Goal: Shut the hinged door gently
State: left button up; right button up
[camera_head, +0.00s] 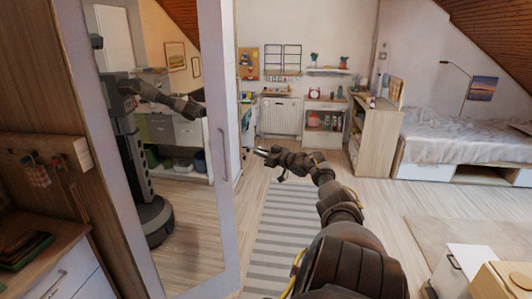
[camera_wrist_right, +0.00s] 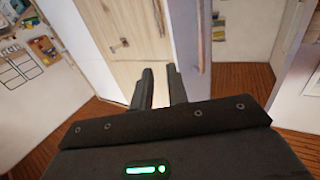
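The hinged door (camera_head: 213,60) is a tall white-framed panel with a mirror on the left of the head view, with a slim vertical handle (camera_head: 223,155) near its right edge. How far it stands open is hard to tell. My right gripper (camera_head: 262,153) is in front of me, just right of the door's free edge, and appears apart from it. In the right wrist view its two fingers (camera_wrist_right: 160,78) are spread with an empty gap between them. A pale panel edge (camera_wrist_right: 188,40) stands just beyond the fingers there. My left gripper is not directly in view.
A wooden cabinet (camera_head: 25,90) and a drawer unit (camera_head: 65,275) stand left of the door. A striped rug (camera_head: 275,235) lies on the floor ahead. A bed (camera_head: 450,140) and a white box (camera_head: 455,268) are at the right. The mirror reflects my body and arm.

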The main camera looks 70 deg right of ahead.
jog(key=shift+s+d, duration=0.2)
jog(key=shift+s, duration=0.3)
jog(key=shift+s+d, duration=0.15)
jog(key=shift+s, duration=0.3)
